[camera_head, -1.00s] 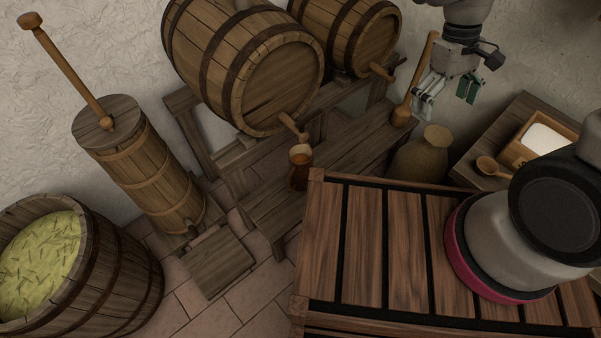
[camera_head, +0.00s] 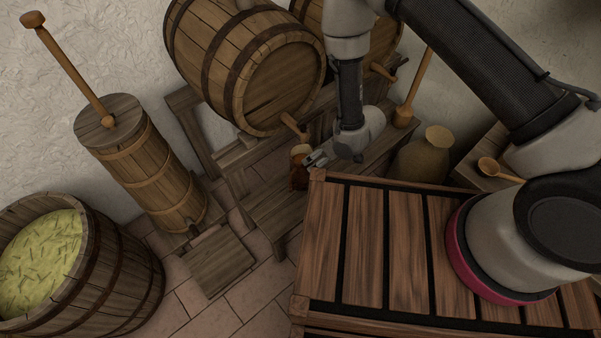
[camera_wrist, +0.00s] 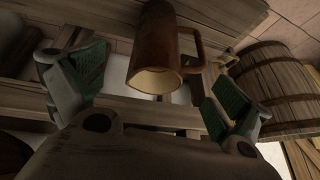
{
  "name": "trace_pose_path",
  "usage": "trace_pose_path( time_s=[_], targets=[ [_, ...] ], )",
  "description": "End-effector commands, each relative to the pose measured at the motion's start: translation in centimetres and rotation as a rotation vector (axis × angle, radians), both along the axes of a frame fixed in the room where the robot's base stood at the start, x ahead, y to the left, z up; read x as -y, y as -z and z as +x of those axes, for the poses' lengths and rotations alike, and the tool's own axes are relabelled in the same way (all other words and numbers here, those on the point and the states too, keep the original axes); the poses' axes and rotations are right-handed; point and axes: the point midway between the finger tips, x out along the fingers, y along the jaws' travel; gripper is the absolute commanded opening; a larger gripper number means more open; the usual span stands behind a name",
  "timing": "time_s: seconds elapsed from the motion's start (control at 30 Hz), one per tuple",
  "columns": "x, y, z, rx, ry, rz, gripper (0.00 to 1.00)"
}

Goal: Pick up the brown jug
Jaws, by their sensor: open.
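The brown jug (camera_head: 298,172) stands below the tap of the large barrel, on the low wooden stand. My gripper (camera_head: 314,158) is at its right side in the head view, close to it and partly overlapping it. In the wrist view the jug (camera_wrist: 157,58) shows between the two green-padded fingers of my gripper (camera_wrist: 150,98), a little ahead of them, with its handle to the right and its pale rim facing the camera. The fingers are spread wide and empty. Whether either finger touches the jug cannot be told.
The wooden tap (camera_head: 294,126) of the large barrel (camera_head: 245,70) sits just above the jug. A slatted tabletop (camera_head: 365,245) is close in front. A brown sack (camera_head: 425,158) and a long-handled wooden tool (camera_head: 412,90) stand to the right. A churn (camera_head: 150,175) stands left.

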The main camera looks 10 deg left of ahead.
Motion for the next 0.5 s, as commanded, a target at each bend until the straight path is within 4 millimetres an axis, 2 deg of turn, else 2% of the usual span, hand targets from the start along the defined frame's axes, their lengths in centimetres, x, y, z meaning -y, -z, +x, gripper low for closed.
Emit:
trace_pose_path(
  time_s=[0.07,0.17,0.5],
  targets=[
    [-0.9,-0.6,0.5,0.021,0.007,0.047,1.0],
    [-1.7,-0.4,1.0,0.034,0.012,0.072,1.0],
    [-4.0,3.5,1.8,0.031,0.015,0.07,1.0]
  ],
)
